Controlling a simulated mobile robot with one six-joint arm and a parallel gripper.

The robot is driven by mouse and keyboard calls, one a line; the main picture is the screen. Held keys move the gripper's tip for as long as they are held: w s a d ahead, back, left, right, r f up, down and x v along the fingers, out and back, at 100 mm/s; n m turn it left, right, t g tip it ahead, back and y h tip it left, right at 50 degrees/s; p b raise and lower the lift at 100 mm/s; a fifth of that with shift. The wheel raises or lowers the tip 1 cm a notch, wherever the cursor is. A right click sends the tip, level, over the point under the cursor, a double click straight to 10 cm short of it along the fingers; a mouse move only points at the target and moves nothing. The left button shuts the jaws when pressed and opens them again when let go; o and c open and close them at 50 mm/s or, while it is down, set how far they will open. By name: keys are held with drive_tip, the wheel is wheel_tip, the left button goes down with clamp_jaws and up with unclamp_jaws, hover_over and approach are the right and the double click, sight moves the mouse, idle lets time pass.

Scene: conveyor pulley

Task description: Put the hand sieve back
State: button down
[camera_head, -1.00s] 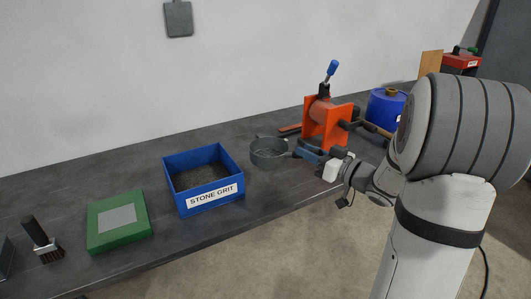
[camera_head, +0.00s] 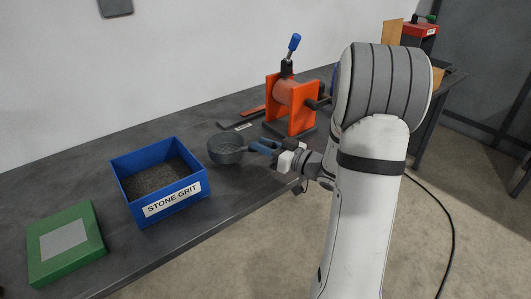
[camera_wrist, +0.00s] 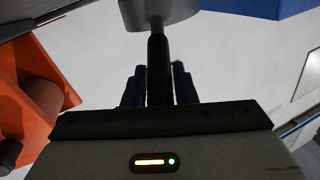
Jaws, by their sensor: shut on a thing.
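The hand sieve is a round grey pan (camera_head: 226,150) with a dark handle, between the blue box and the orange pulley stand in the head view. My gripper (camera_head: 264,149) is to the right of the pan, its blue fingers shut on the handle. In the wrist view, the handle (camera_wrist: 158,68) runs between the two fingers, and part of the grey pan (camera_wrist: 158,12) shows at the top edge. I cannot tell how far the pan is above the bench.
A blue open box (camera_head: 140,203) labelled STONE GRIT holds dark grit. A green block with a grey plate (camera_head: 66,245) lies left of it. The orange pulley stand (camera_head: 291,105) is behind my gripper. A small label (camera_head: 243,127) lies on the dark bench (camera_head: 110,152). The bench's front edge is close.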

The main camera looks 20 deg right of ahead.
wheel_tip(320, 180, down, 2)
drive_tip(key=shift+f, duration=0.1)
drive_tip(key=c, duration=1.6)
unclamp_jaws()
drive_tip(key=shift+f, duration=0.1)
drive_tip(key=o, duration=0.4)
drive_tip(key=shift+o, duration=0.2)
